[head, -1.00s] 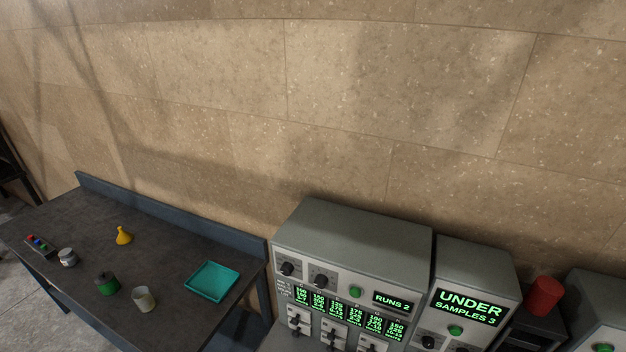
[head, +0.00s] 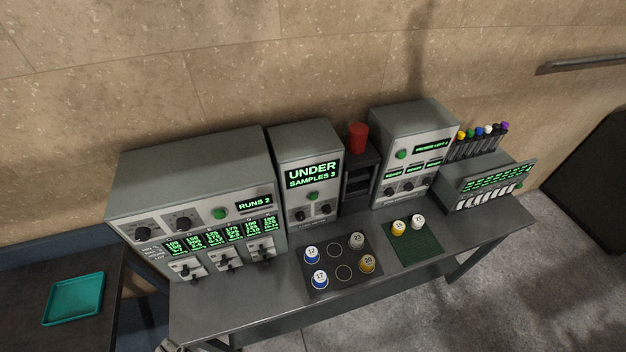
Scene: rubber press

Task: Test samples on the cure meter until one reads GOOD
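The cure meter (head: 308,172) is a grey box in the middle of the bench, and its screen reads UNDER, SAMPLES 3. It has a green button (head: 312,196) and dark knobs. A dark tray (head: 326,282) in front holds two blue numbered samples (head: 312,253) (head: 319,279), a grey one (head: 357,241) and a yellow one (head: 367,263). Two of its ring-marked places are empty. A green mat (head: 418,251) to the right holds a yellow piece (head: 398,228) and a white piece (head: 417,222).
A wide grey machine (head: 200,185) reading RUNS 2 stands left of the meter. A red cylinder (head: 358,137) stands on a dark shelf unit, with another grey machine (head: 415,150) beside it. Coloured-cap tubes (head: 482,140) stand far right. A teal tray (head: 74,298) lies on the left table.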

